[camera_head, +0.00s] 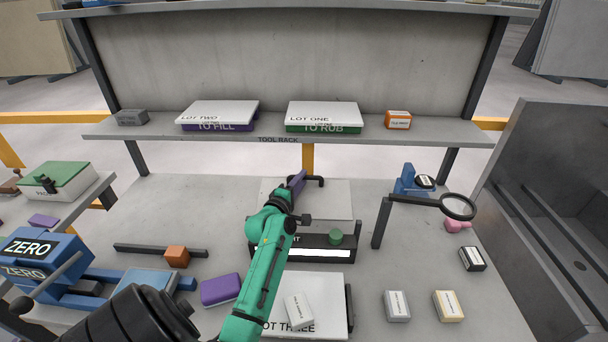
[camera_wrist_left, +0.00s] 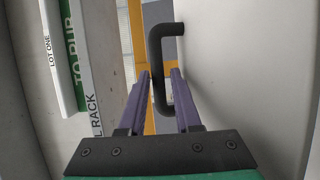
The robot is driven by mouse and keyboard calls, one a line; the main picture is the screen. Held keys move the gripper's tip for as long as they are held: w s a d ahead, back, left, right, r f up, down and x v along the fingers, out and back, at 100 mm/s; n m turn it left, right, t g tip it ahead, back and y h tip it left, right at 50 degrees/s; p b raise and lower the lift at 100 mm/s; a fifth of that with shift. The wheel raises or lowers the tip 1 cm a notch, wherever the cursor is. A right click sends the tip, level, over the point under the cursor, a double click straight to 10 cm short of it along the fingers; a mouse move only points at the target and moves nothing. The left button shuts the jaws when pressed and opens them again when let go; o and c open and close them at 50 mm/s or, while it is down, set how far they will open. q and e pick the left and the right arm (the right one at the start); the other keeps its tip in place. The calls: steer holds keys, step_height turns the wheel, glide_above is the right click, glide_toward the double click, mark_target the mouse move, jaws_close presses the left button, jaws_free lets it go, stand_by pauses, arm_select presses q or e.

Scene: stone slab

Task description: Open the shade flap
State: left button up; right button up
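The shade flap seems to be the pale flat panel (camera_head: 335,200) at the back middle of the slab. A dark U-shaped handle (camera_head: 321,181) stands at its back edge; it also shows in the left wrist view (camera_wrist_left: 156,52). My left gripper (camera_head: 300,178), with purple fingers on a green arm, reaches this handle. In the left wrist view, the fingers (camera_wrist_left: 160,72) are apart, one on each side of the handle's bar, and do not look closed on it. The pale panel (camera_wrist_left: 225,75) fills the right there. My right gripper is out of view.
A black box with a green knob (camera_head: 336,237) and a bright strip stands in front of the panel. A magnifier on a post (camera_head: 382,222) is to its right. The rack shelf (camera_head: 270,130) with several boxes runs behind. Small blocks lie near the front.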

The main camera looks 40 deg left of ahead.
arm_select(q)
steer(key=shift+x, duration=0.9)
steer(key=shift+d+r, duration=0.1)
steer(key=shift+c, duration=0.4)
jaws_close()
